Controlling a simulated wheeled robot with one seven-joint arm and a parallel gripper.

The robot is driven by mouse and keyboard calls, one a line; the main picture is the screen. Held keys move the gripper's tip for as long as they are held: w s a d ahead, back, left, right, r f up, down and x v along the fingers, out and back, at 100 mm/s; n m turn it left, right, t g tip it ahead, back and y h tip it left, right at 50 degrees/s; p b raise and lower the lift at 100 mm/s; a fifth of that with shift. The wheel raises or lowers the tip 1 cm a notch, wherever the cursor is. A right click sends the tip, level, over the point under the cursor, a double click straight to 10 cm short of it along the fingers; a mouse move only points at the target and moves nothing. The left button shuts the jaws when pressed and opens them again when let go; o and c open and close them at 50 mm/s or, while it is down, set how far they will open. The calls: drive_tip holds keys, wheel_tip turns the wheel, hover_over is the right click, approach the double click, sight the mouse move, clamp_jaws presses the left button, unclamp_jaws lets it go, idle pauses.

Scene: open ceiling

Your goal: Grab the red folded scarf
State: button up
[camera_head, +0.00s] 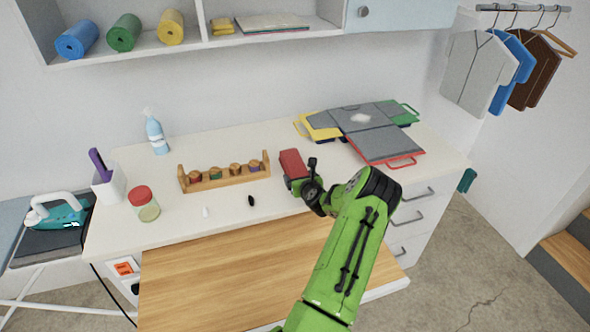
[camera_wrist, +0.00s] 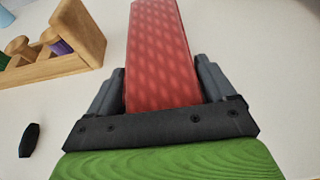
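The red folded scarf (camera_head: 292,162) is a narrow block at the middle of the white table, right of the wooden peg rack. In the wrist view the scarf (camera_wrist: 160,55) shows a lighter diamond-like pattern and runs away from my gripper (camera_wrist: 162,88). The two dark fingers lie along its left and right sides with no clear gap, so my gripper looks shut on it. In the head view my gripper (camera_head: 298,186) is at the scarf's near end, and my green arm hides part of that area. I cannot tell whether the scarf is off the table.
The peg rack (camera_head: 225,177) stands close on the left. A small black object (camera_head: 251,201) and a white one (camera_head: 206,212) lie in front of it. Folders (camera_head: 384,142) are stacked at right.

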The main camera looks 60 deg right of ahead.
drive_tip(key=shift+c, duration=1)
drive_tip(key=shift+r, duration=0.1)
